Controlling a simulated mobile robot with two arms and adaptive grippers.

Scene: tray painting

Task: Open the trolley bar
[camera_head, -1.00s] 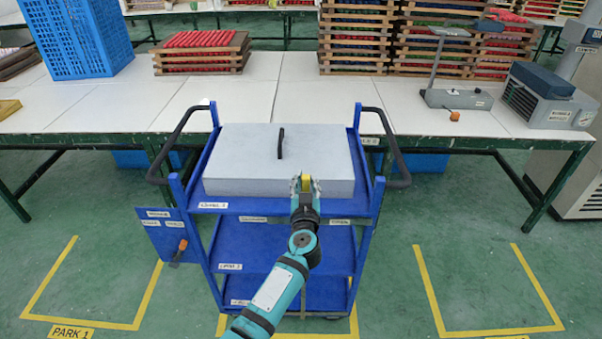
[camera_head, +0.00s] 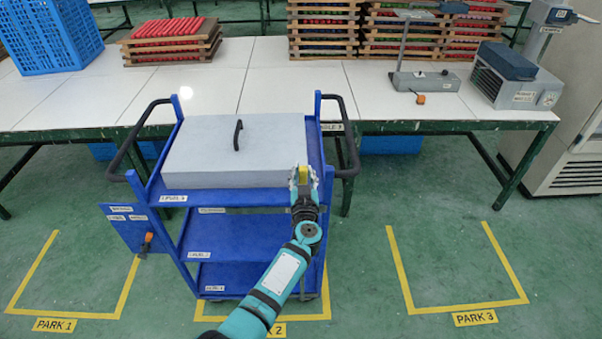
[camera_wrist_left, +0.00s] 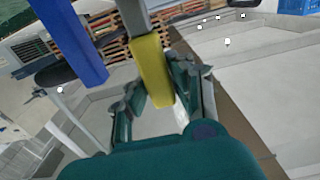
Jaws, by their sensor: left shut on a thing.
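The blue trolley (camera_head: 235,261) stands in front of the long table, with a pale grey box (camera_head: 215,150) on its top shelf. My left gripper (camera_head: 304,176) is at the front right corner of the trolley's top, close to the right front post. It is shut on a yellow grip (camera_head: 304,174). In the left wrist view the yellow grip (camera_wrist_left: 152,70) sits between the fingers and joins a grey bar (camera_wrist_left: 133,14). In the head view the gripper hides most of that bar. My right gripper is not in view.
The white-topped table (camera_head: 262,80) carries a blue crate (camera_head: 50,35), racks of red parts (camera_head: 172,48) and a grey device (camera_head: 520,75). A blue labelled panel (camera_head: 128,226) with an orange lever hangs at the trolley's left. Yellow floor lines mark bays; Park 3 (camera_head: 465,280) is empty.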

